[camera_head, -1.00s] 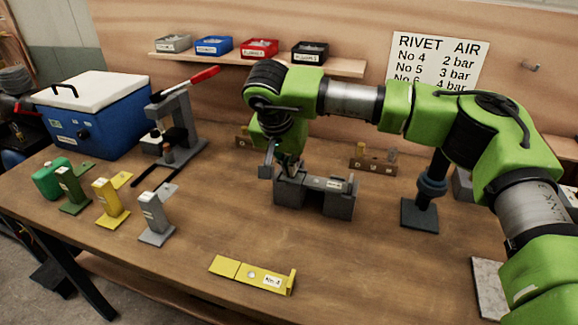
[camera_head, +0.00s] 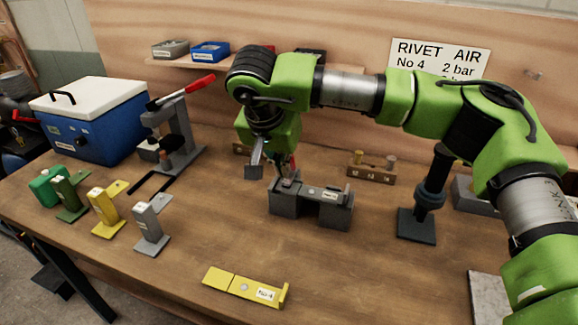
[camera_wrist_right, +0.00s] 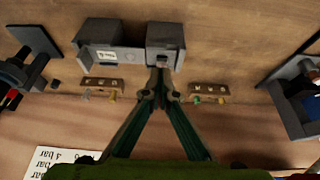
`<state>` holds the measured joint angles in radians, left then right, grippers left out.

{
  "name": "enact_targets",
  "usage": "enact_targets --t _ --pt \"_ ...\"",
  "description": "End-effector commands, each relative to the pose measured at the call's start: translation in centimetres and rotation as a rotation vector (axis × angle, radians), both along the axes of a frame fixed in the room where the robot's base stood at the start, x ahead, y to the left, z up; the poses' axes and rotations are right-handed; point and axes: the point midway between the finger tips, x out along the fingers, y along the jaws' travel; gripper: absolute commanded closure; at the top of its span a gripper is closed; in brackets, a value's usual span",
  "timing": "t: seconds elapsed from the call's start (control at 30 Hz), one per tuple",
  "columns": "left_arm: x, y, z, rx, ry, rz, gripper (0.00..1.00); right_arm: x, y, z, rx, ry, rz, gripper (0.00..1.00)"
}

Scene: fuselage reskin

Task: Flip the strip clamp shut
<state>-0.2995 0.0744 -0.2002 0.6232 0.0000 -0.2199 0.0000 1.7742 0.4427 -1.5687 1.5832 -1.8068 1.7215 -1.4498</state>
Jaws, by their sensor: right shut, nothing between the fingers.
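The strip clamp appears to be part of the grey fixture (camera_head: 335,212) in the middle of the bench, two blocks joined by a bar with a white label. My right gripper (camera_head: 288,178) is over its left block, pointing down. In the right wrist view the fixture (camera_wrist_right: 98,32) lies at the top, and my right gripper's fingertips (camera_wrist_right: 160,78) meet at the edge of one block. The fingers are shut with nothing between them. They cover part of that block, and I cannot tell the clamp flap's position. My left gripper is not in view.
A yellow angled strip (camera_head: 245,287) lies at the bench front. Green, yellow and grey stands (camera_head: 150,228) are at the left, near a red-handled press (camera_head: 180,135) and a blue cooler (camera_head: 95,130). A peg rack (camera_head: 371,172) and a dark post (camera_head: 417,226) stand to the right.

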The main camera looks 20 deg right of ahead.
Motion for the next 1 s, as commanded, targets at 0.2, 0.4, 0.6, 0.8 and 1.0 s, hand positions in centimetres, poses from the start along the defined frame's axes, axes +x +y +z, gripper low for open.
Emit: enact_targets --t 0.2,0.4,0.6,0.8,1.0 --pt "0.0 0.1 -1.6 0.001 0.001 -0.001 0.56 -3.6 2.6 1.0 0.000 -0.004 0.005 1.00" --pt "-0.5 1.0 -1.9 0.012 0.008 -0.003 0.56 -5.3 3.7 1.7 0.001 -0.002 0.002 1.00" --pt "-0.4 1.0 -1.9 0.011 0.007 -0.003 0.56 -5.6 3.9 1.9 0.001 -0.001 0.000 1.00" --pt "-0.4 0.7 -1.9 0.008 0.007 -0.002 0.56 -5.6 3.8 2.0 0.001 -0.002 0.001 1.00" --pt "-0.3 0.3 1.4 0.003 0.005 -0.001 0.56 -5.5 3.8 5.3 0.001 -0.002 0.000 1.00"
